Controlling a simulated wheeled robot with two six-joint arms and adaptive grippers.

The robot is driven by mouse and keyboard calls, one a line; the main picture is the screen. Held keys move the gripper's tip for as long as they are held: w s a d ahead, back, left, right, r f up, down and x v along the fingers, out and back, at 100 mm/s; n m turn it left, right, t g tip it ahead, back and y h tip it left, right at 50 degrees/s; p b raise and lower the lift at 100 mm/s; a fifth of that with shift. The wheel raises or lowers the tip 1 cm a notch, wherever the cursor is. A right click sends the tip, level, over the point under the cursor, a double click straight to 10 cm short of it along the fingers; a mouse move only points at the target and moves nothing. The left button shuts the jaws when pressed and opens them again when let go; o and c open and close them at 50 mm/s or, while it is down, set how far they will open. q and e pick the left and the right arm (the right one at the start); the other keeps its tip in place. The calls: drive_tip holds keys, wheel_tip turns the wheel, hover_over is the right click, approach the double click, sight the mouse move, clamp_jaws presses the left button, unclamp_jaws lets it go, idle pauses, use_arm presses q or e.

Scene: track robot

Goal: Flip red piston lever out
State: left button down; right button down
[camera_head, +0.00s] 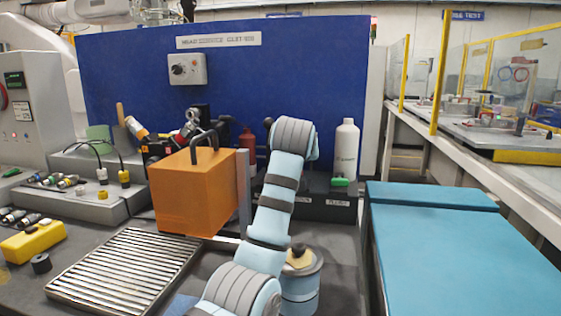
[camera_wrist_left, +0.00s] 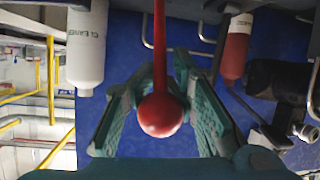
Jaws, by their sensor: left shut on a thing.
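The red piston lever (camera_wrist_left: 160,55) shows in the left wrist view as a thin red rod ending in a round red knob (camera_wrist_left: 160,115). The teal fingers of my left gripper (camera_wrist_left: 157,92) are shut on the knob, one on each side of it. In the head view, a light blue and grey arm (camera_head: 272,208) of mine reaches up from the bottom middle; it hides the gripper and the lever. The piston that the lever belongs to is not clearly seen. My right gripper is not in view.
An orange box (camera_head: 185,195) with a dark handle stands left of the arm, behind a metal grate (camera_head: 125,272). A white cleaner bottle (camera_head: 345,155) and a red bottle (camera_head: 248,143) stand at the back before a blue panel (camera_head: 290,60). A blue-topped bench (camera_head: 460,250) is at the right.

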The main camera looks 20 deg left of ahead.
use_arm(q)
drive_tip(key=shift+f, duration=0.15)
drive_tip(key=shift+f, duration=0.1)
drive_tip(key=c, duration=1.8)
unclamp_jaws()
drive_tip(key=shift+o, duration=1.1)
drive_tip(key=shift+s+d, duration=0.1)
drive_tip(key=shift+s, duration=0.15)
drive_tip(key=shift+s+r, duration=0.25)
drive_tip(key=shift+r, duration=0.1)
drive_tip(key=shift+w, duration=0.1)
drive_tip(key=v, duration=1.2)
drive_tip(key=shift+f, duration=0.15)
